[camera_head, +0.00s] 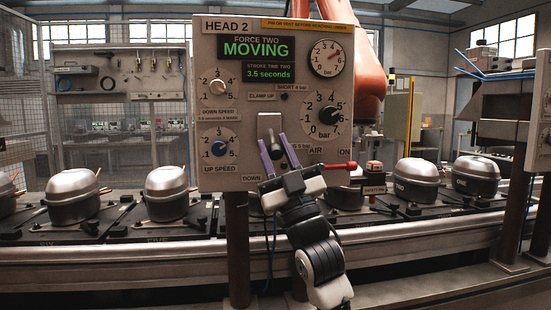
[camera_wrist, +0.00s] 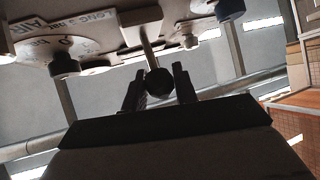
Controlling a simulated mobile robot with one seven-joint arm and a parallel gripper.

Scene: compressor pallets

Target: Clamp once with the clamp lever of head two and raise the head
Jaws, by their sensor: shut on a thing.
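The head two panel (camera_head: 212,180) faces me, with its display (camera_head: 256,49) reading "FORCE TWO MOVING" and "STROKE TIME TWO 3.5 seconds". The clamp lever's pale plate (camera_head: 269,122) sits low in the middle, between the "CLAMP UP" and "DOWN" labels. My gripper (camera_head: 276,156) is in front of it, its fingers on both sides of the lever. In the wrist view the lever's shaft (camera_wrist: 147,48) runs from the panel to a dark ball knob (camera_wrist: 158,82) held between my fingers. The gripper partly hides the lever in the head view.
A red-handled air lever (camera_head: 340,166) sticks out just right of my gripper. Dials (camera_head: 219,148) and a gauge (camera_head: 326,57) surround the lever. Compressors (camera_head: 166,193) stand on the line behind, and posts (camera_head: 237,250) carry the panel. An orange robot arm (camera_head: 369,75) is behind it.

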